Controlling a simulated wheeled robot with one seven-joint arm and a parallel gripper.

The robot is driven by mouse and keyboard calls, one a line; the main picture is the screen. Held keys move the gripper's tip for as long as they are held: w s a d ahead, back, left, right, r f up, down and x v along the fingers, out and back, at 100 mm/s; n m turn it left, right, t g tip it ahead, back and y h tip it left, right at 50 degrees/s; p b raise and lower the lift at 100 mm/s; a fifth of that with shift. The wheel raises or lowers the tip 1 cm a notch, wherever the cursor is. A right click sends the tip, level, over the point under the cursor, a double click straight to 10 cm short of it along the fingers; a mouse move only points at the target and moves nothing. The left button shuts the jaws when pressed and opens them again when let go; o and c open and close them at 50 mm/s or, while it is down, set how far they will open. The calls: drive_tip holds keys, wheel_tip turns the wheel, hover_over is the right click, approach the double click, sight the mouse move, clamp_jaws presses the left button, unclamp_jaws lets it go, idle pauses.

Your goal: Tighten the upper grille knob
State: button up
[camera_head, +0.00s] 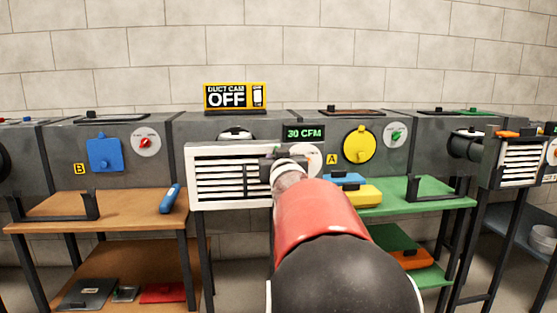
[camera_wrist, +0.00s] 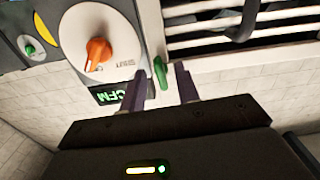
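The white grille (camera_head: 222,149) is on the front of the middle grey duct, upright, with its right side partly behind my arm. In the wrist view, which is turned about upside down, its frame (camera_wrist: 205,62) is at the upper right. A small green knob (camera_wrist: 160,73) stands at the frame's edge, on the side nearer the CFM display, so it looks like the upper knob. My gripper (camera_wrist: 162,78) is open, with one finger on each side of the knob and a small gap to each.
A white dial with an orange pointer (camera_wrist: 98,54) sits close beside the fingers. A display (camera_head: 304,132) reads 30 CFM, and a sign (camera_head: 236,97) reads DUCT CAM OFF. Blue and yellow items (camera_head: 360,194) lie on the green table to the right. A dark hook-like handle (camera_wrist: 240,22) crosses the grille slats.

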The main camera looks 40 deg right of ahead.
drive_tip(key=b+v, duration=0.2)
drive_tip(key=v, duration=0.6)
drive_tip(key=shift+w+d, duration=0.1)
drive_tip(key=s+a+f+n+g+y, duration=0.1)
drive_tip(key=s+a+f+g+y, duration=0.15)
drive_tip(key=a+f, duration=0.45)
drive_tip(key=s+a+f+n+g+y, duration=0.1)
drive_tip(key=s+a+f+y, duration=0.25)
drive_tip(key=a, duration=0.55)
drive_tip(key=s+a+f+n+g+y, duration=0.3)
drive_tip(key=s+a+f+g, duration=0.3)
drive_tip(key=s+a+f, duration=0.7)
drive_tip(key=shift+s+a+f+n+y, duration=0.3)
drive_tip(key=shift+s+f+n, duration=0.1)
drive_tip(key=shift+s, duration=0.35)
